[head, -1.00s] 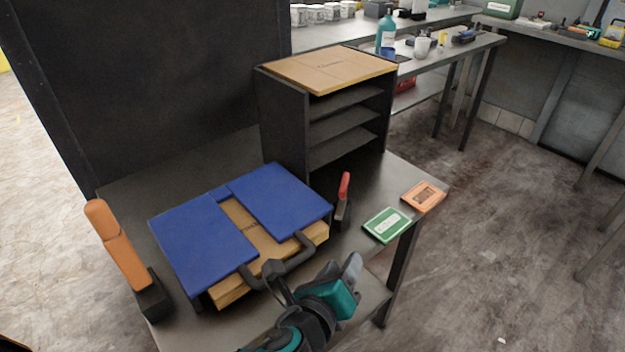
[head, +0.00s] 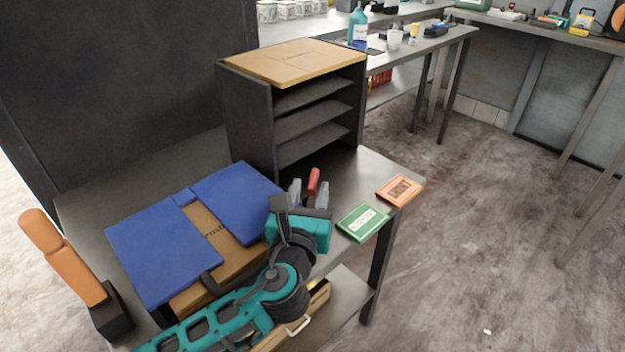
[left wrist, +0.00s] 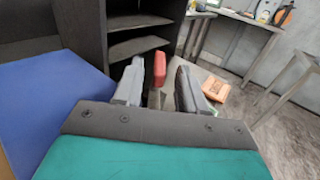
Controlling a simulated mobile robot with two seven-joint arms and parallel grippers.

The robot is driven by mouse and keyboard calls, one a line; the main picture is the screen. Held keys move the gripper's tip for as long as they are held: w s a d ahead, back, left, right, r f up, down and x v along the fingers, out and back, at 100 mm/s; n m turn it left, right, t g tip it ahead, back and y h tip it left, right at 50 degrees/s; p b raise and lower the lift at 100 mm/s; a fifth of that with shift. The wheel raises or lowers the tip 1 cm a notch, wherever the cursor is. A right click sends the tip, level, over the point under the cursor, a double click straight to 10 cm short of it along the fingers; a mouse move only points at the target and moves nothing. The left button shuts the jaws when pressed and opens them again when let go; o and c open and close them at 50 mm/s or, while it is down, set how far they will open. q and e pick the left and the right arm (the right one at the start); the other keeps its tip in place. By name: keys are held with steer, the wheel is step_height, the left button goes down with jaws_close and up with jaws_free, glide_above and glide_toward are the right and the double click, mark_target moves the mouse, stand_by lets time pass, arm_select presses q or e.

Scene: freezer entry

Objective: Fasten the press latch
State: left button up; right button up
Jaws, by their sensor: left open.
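A red-handled lever (head: 313,180) on the grey table looks like the latch. It stands upright right of the blue-and-wood press or case (head: 144,240). My left gripper (head: 309,192) is open, with one finger on each side of the red lever. In the left wrist view the red lever (left wrist: 159,68) shows between the two grey fingers (left wrist: 160,88), with gaps on both sides. Its base is largely hidden by the gripper. A large orange lever (head: 65,258) on a dark base leans at the left of the press. My right gripper is not in view.
A black shelf unit (head: 246,115) with a wooden top stands behind the lever. A green card (head: 362,222) and an orange card (head: 400,190) lie to the right on the table (head: 375,165). A side table with bottles stands farther back.

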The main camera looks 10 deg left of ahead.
mark_target(316, 169)
arm_select(q)
steer(key=shift+w+a, duration=0.1)
steer(key=shift+w, duration=1.95)
steer(key=shift+c, duration=0.2)
jaws_close()
